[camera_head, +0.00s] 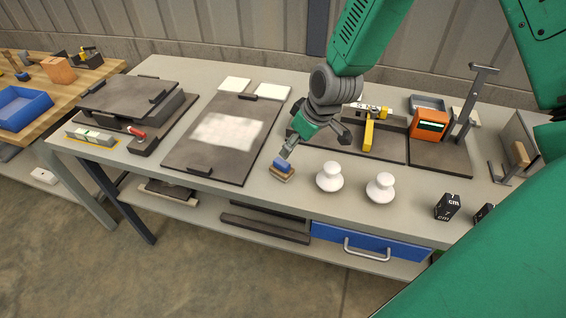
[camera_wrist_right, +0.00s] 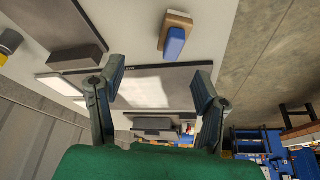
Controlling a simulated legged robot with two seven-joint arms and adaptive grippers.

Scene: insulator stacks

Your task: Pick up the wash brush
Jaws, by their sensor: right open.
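The wash brush (camera_head: 281,169), a small block with a blue top and a tan base, lies on the grey table near its front edge. It also shows in the right wrist view (camera_wrist_right: 175,37), at the top, beyond the fingertips. My right gripper (camera_head: 315,146) is open and empty, just behind and to the right of the brush in the head view, with one finger near it. Its two spread fingers also show in the right wrist view (camera_wrist_right: 156,76), with the brush not between them. My left gripper is not in view.
Two white insulators (camera_head: 329,178) (camera_head: 380,188) stand right of the brush. A dark board with a white patch (camera_head: 228,131) lies to its left. Black cubes (camera_head: 447,207) sit farther right. An orange device (camera_head: 430,124) and a yellow-handled tool (camera_head: 368,133) are behind.

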